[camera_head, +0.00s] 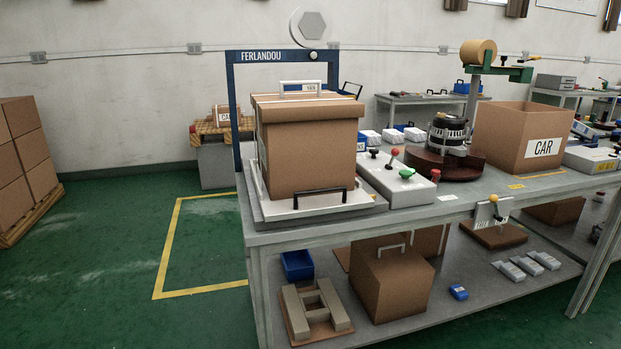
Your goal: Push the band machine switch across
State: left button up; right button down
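The band machine (237,100) is a blue frame marked FERLANDOU at the left end of the grey workbench. A closed cardboard box (311,150) stands inside its arch on a light tray (325,206) with a black handle. Right of the box is a pale control box (381,173) with a red-topped lever (394,153), a green knob (407,173) and a small black knob (373,152). I cannot tell which of these is the band machine switch, or how it is set. Neither of my grippers is in view.
Right on the bench are a dark round turntable (428,162) and an open CAR carton (505,140). The lower shelf holds a brown box (391,282) and a blue bin (297,264). Stacked cartons (22,155) stand far left. The green floor (110,250) between is clear.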

aim_at(395, 151)
jog(key=i+l+u, duration=0.1)
jog(key=l, duration=0.25)
jog(key=i+l, duration=0.25)
jog(key=l, duration=0.15)
jog(key=i+l+u, duration=0.15)
jog(key=l, duration=0.25)
jog(key=i+l+u, duration=0.1)
jog(key=l, duration=0.3)
jog(key=i+l+u, duration=0.1)
jog(key=l, duration=0.3)
jog(key=i, duration=0.1)
